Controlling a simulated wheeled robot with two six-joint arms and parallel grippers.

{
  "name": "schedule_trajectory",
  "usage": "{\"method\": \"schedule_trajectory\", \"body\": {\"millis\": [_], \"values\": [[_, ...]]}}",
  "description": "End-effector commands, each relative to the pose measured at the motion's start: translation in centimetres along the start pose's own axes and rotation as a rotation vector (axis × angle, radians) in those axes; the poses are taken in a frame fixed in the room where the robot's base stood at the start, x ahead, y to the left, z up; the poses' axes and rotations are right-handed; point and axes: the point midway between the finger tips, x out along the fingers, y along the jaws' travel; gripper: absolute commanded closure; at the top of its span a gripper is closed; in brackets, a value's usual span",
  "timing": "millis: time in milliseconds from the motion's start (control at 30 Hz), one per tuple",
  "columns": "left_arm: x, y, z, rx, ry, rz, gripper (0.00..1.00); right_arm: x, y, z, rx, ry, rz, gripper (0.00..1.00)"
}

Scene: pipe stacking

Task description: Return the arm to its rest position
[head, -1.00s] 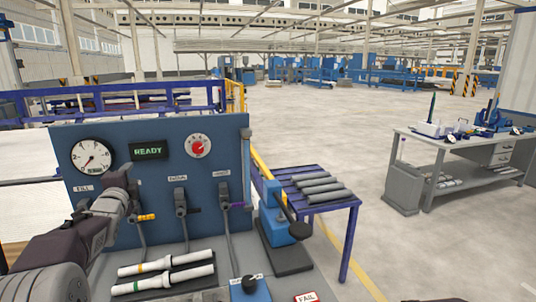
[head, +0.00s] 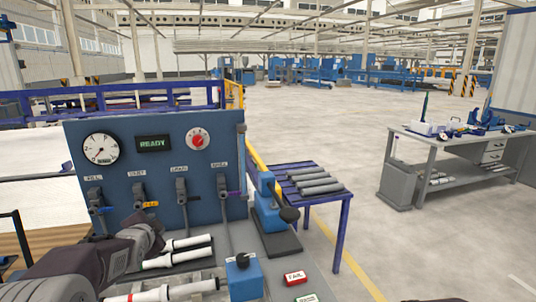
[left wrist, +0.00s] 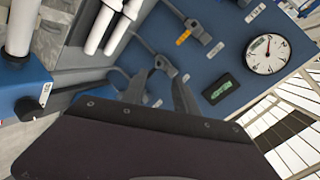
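My left arm comes in at the lower left of the head view, with its left gripper (head: 155,232) in front of the control panel's base, near the white pipes. In the left wrist view the left gripper (left wrist: 160,92) shows two dark fingers apart with nothing held between them. Another white pipe (head: 150,294) lies nearer, partly hidden by my arm. The white pipes also show at the top of the left wrist view (left wrist: 103,27).
The blue panel (head: 110,185) has a gauge, a READY display, a red dial and several levers. A blue press-like tool (head: 270,210) stands right of it. Grey pipes (head: 320,186) lie on a blue table (head: 345,205). Open floor separates this from a grey workbench (head: 455,145).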

Motion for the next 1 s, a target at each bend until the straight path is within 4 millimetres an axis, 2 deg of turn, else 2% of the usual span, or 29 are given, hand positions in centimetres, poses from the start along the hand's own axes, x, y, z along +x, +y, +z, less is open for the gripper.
{"method": "schedule_trajectory", "body": {"millis": [167,300,400,500,633,667,700,1000], "values": [[-2.7,9.4,1.4,-0.248,-0.117,0.223,0.65,0.0,0.0,0.0,0.0,0.0,0.0,0.64],[-7.0,17.8,3.4,-0.47,-0.288,0.405,0.65,0.0,0.0,0.0,0.0,0.0,0.0,0.64],[-10.6,22.7,4.9,-0.597,-0.425,0.501,0.65,0.0,0.0,0.0,0.0,0.0,0.0,0.64],[-14.2,26.6,6.4,-0.698,-0.561,0.568,0.65,0.0,0.0,0.0,0.0,0.0,0.0,0.64],[-19.0,30.7,8.4,-0.803,-0.744,0.626,0.65,0.0,0.0,0.0,0.0,0.0,0.0,0.64],[-17.7,32.7,9.5,-0.803,-0.742,0.625,0.65,2.6,0.1,0.2,0.0,0.002,0.0,0.64],[-17.0,33.9,10.2,-0.803,-0.745,0.626,0.65,4.2,0.1,0.4,0.0,0.001,0.0,0.64],[-14.4,41.1,14.0,-0.801,-0.786,0.648,0.65,12.4,0.2,1.3,0.0,0.0,0.0,0.64]]}}
